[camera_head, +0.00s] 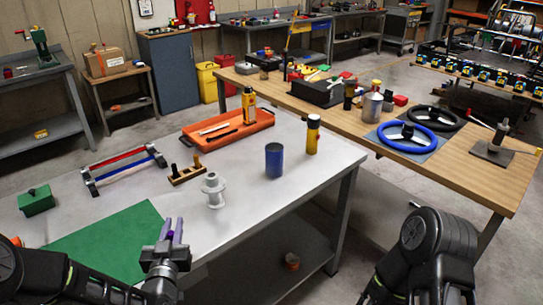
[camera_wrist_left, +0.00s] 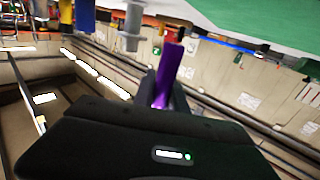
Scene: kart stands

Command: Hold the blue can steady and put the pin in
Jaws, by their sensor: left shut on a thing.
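The blue can (camera_head: 274,160) stands upright on the grey table (camera_head: 250,215), toward its right side. It also shows at the top left of the left wrist view (camera_wrist_left: 84,14). My left gripper (camera_head: 171,232) is shut on a slim purple piece (camera_wrist_left: 168,76), which may be the pin; the fingers partly hide it. This gripper is over the near part of the table by the green mat, well left of the can and apart from it. My right arm (camera_head: 430,240) shows at the lower right; its fingertips are not in view.
A pale spool-shaped part (camera_head: 213,190) stands between my left gripper and the can. A yellow-black bottle (camera_head: 312,134) stands just right of the can. A small peg rack (camera_head: 187,173), an orange tray (camera_head: 228,130) and a green mat (camera_head: 100,240) lie on the table.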

